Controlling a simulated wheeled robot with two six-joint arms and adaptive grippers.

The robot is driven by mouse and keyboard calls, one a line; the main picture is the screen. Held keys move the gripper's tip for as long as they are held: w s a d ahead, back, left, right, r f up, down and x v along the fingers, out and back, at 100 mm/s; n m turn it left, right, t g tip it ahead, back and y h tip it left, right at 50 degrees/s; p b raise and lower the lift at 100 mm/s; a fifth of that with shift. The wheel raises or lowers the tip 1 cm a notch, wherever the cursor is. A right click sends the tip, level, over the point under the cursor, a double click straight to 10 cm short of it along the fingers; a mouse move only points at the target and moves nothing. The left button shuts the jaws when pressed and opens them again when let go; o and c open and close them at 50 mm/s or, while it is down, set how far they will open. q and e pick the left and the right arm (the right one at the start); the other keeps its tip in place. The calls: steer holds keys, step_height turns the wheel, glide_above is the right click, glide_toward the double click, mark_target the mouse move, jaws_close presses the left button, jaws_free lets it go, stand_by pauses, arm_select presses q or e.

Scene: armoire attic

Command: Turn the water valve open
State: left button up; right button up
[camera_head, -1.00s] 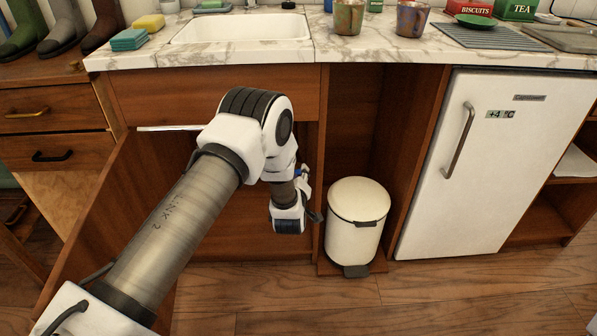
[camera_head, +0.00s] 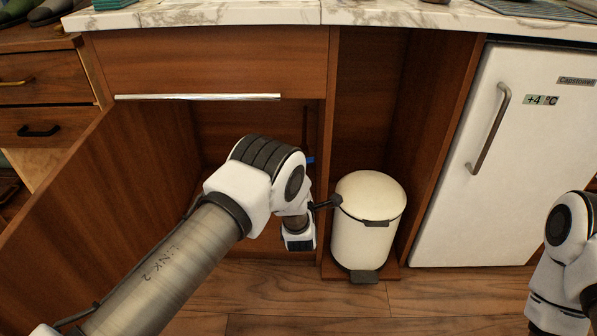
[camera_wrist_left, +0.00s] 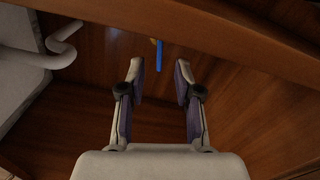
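The water valve's blue handle (camera_wrist_left: 159,54) shows in the left wrist view, with a small brass part at its upper left. It hangs inside the open sink cabinet. In the head view a small patch of blue (camera_head: 310,160) shows just beyond my left arm. My left gripper (camera_wrist_left: 158,68) is open and empty, its two fingers apart on either side of the handle's line, with the handle just beyond the tips. I cannot tell the exact gap. In the head view my left gripper is largely hidden by its arm. My right arm shows at the right edge, its gripper out of view.
The open cabinet door (camera_head: 115,190) stands left of my left arm. A cream pedal bin (camera_head: 368,205) stands close to its right. A white fridge (camera_head: 470,160) is farther right. A white pipe (camera_wrist_left: 62,45) curves at the left in the wrist view. A cabinet rail (camera_wrist_left: 220,35) crosses above.

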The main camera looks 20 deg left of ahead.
arm_select(q)
steer(key=b+x, duration=0.2)
steer(key=x, duration=0.3)
steer(key=shift+w, duration=0.3)
jaws_close()
arm_select(e)
step_height(320, 180, down, 3)
arm_select(q)
steer(key=m+p, duration=0.1)
steer(key=m, duration=0.2)
jaws_free()
arm_select(e)
steer(key=shift+r, duration=0.65)
